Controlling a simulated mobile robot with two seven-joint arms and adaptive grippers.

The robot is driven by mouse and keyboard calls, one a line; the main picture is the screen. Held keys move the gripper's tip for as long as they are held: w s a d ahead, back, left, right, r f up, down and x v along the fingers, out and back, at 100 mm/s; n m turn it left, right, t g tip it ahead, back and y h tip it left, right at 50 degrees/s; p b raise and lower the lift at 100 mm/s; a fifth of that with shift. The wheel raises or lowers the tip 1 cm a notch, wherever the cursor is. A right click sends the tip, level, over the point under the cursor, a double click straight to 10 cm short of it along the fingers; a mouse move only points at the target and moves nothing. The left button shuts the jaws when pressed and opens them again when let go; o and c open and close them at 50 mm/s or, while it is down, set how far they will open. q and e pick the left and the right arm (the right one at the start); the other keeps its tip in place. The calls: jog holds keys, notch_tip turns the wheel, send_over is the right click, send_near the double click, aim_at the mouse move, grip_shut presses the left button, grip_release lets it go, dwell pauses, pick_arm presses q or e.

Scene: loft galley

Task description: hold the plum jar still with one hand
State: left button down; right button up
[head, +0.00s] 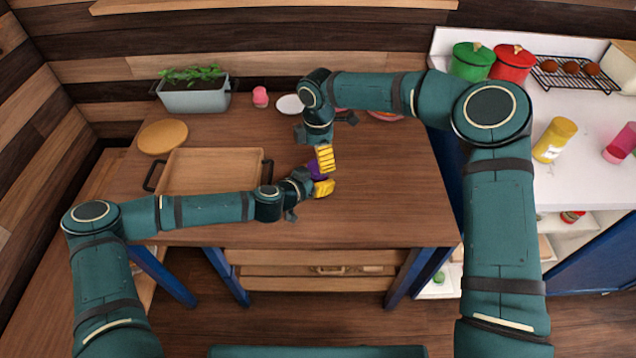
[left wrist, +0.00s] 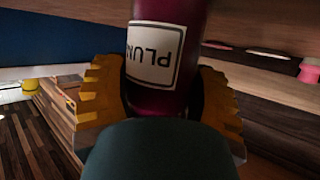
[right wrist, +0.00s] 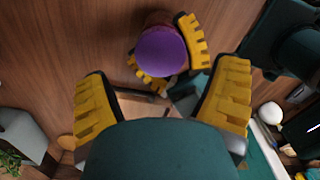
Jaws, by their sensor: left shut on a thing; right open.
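The plum jar (left wrist: 165,55) is a dark plum-coloured jar with a white label reading PLUM, seen upside down in the left wrist view. My left gripper (head: 318,188) is shut around its side, with a yellow finger on each side. The jar's purple lid (right wrist: 162,50) shows from above in the right wrist view, and a little purple (head: 317,171) shows in the head view. My right gripper (right wrist: 163,100) is open and empty above the jar, its fingers apart. In the head view its yellow fingers (head: 325,158) hide most of the jar.
A wooden tray (head: 212,172) with dark handles and a round wooden board (head: 162,137) lie left on the table. A planter (head: 194,94), a pink jar (head: 260,97) and a white plate (head: 290,104) stand at the back. The table's right part (head: 400,190) is clear.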

jog(key=shift+o, duration=1.1)
notch_tip(320, 180, up, 12)
pick_arm(q)
grip_release()
